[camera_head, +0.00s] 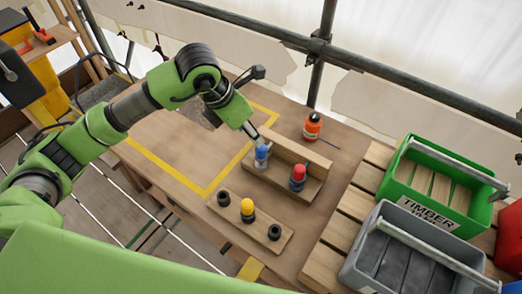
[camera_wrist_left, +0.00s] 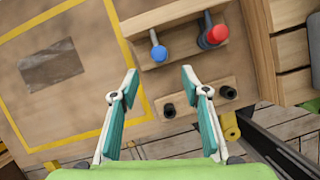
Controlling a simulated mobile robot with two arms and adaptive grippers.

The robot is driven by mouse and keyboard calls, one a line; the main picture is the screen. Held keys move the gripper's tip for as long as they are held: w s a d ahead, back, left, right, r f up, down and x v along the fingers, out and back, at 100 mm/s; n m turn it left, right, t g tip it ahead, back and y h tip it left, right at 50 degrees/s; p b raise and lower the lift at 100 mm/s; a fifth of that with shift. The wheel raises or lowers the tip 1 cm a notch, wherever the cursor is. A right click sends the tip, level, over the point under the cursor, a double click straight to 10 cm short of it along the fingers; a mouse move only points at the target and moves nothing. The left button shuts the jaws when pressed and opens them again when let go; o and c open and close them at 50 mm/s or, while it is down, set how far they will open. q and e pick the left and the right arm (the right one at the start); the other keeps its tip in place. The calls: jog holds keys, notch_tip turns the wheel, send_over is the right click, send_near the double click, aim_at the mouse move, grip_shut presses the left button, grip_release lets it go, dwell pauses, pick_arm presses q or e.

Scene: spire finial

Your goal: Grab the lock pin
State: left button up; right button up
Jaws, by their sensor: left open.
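The frames do not label which pin is the lock pin. A blue-topped pin (camera_head: 261,152) and a red-topped pin (camera_head: 298,172) stand upright on a wooden rack (camera_head: 280,184) with a raised back board. A yellow-topped pin (camera_head: 247,206) stands between two black sockets on a low wooden strip (camera_head: 266,222). My left gripper (camera_head: 253,133) is above the table by the blue-topped pin. In the left wrist view my left gripper (camera_wrist_left: 160,73) is open and empty, with the blue-topped pin (camera_wrist_left: 159,53) just beyond its fingertips. The yellow-topped pin is hidden there. My right gripper is out of view.
An orange bottle (camera_head: 312,126) stands behind the rack. A green crate (camera_head: 440,170) and a grey crate (camera_head: 400,255) sit on slats at the right. Yellow tape (camera_head: 205,190) outlines a mostly bare table area at the left. A scaffold rail (camera_head: 360,63) runs behind.

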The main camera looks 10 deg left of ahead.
aim_at(261, 147)
pick_arm(q)
jog(key=p+x, duration=0.1)
jog(key=x, duration=0.5)
jog(key=shift+w+d+f, duration=0.1)
jog(key=shift+d+f, duration=0.1)
jog(key=shift+f, duration=0.05)
jog(key=shift+w+d+f+p, duration=0.1)
jog(key=shift+w+f+p, duration=0.1)
jog(key=shift+f+p, duration=0.45)
jog(key=p+x, duration=0.1)
jog(key=x, duration=0.2)
jog(key=shift+w+f+p, duration=0.1)
jog(key=shift+w+p, duration=0.05)
jog(key=shift+p, duration=0.2)
jog(key=shift+w+f, duration=0.15)
jog(key=shift+f, duration=0.25)
grip_shut()
